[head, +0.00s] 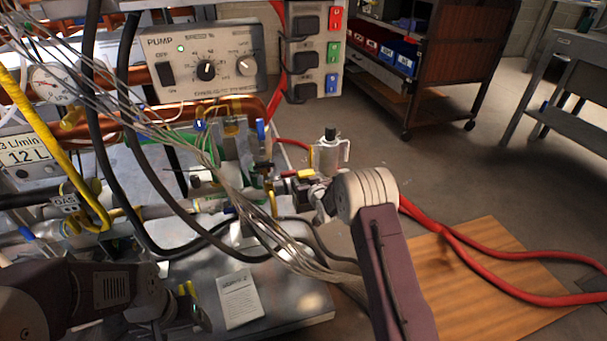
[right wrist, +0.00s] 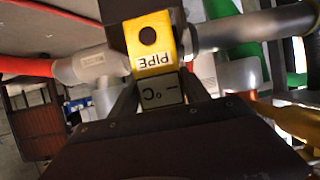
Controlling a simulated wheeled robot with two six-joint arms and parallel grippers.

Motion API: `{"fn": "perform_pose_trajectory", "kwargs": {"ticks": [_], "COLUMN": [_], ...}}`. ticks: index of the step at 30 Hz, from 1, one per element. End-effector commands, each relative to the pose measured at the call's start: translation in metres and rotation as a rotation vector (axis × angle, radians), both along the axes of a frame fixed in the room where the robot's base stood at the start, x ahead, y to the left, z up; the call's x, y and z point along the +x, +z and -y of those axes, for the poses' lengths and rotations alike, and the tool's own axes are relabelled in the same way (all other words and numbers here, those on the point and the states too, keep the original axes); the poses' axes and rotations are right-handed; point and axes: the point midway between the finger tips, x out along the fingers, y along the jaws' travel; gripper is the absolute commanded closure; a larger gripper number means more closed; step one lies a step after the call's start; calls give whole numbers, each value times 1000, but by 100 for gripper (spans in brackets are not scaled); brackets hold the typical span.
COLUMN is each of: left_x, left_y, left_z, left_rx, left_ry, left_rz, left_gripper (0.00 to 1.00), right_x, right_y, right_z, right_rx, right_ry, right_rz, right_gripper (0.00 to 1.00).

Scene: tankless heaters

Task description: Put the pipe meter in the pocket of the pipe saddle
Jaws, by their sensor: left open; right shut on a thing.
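My right gripper (right wrist: 158,98) is shut on the pipe meter (right wrist: 152,62), a dark block with a yellow face marked PIPE and a grey °C display, upside down in the right wrist view. In the head view my right gripper (head: 314,190) is beside the pipework, and its small yellow-and-dark load is partly hidden. I cannot clearly pick out the pipe saddle or its pocket; pipes lie behind the meter, and whether it touches them is unclear. My left gripper (head: 190,302) is open at the lower left, near the bench's front, its fingers partly hidden.
A pump control box (head: 205,68) stands at the back. Loose grey wires and black hoses (head: 150,190) cross the space before the pipes. A white card (head: 240,300) lies on the bench. Red hoses (head: 480,265) run over the floor at right.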

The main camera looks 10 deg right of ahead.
Motion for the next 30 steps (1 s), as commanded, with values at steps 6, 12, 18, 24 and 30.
{"fn": "perform_pose_trajectory", "kwargs": {"ticks": [6, 12, 18, 24, 30], "left_x": [1, 1, 1, 1, 1], "left_y": [-1, -3, -2, 2, 25], "left_z": [0, 0, 0, 0, 0], "left_rx": [0, 0, 0, 0, 0], "left_ry": [0, 0, 0, 0, 0], "left_rz": [2, 2, 2, 2, 2], "left_gripper": [20, 20, 20, 20, 20], "right_x": [1, 1, 1, 0, -33], "right_y": [1, -2, -2, 4, 21], "right_z": [0, 0, 0, 0, 2], "right_rx": [0, 0, 0, 0, 0], "right_ry": [0, 0, 0, 0, -1], "right_rz": [7, 5, 5, 6, 2], "right_gripper": [97, 32, 24, 24, 24]}}
